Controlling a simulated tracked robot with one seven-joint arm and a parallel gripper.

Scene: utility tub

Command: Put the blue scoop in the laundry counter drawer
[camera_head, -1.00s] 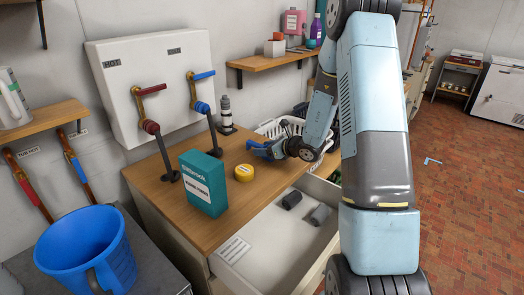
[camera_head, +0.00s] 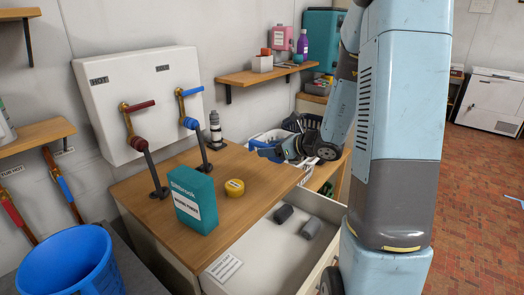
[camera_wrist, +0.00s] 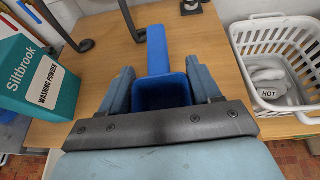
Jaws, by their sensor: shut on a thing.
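The blue scoop (camera_wrist: 157,58) is between the two fingers of my gripper (camera_wrist: 161,92) in the wrist view. Its handle points away and its hollow cup faces the camera. My gripper is shut on the scoop, above the wooden counter top (camera_wrist: 110,38). In the head view my gripper (camera_head: 279,152) is over the right part of the counter, and the scoop (camera_head: 266,150) shows as a small blue shape. The laundry counter drawer (camera_head: 262,252) is pulled open below the counter's front edge. Two dark grey cylinders (camera_head: 284,213) lie inside it.
A white basket (camera_wrist: 278,62) is right of the scoop. The drawer's left part has free room.

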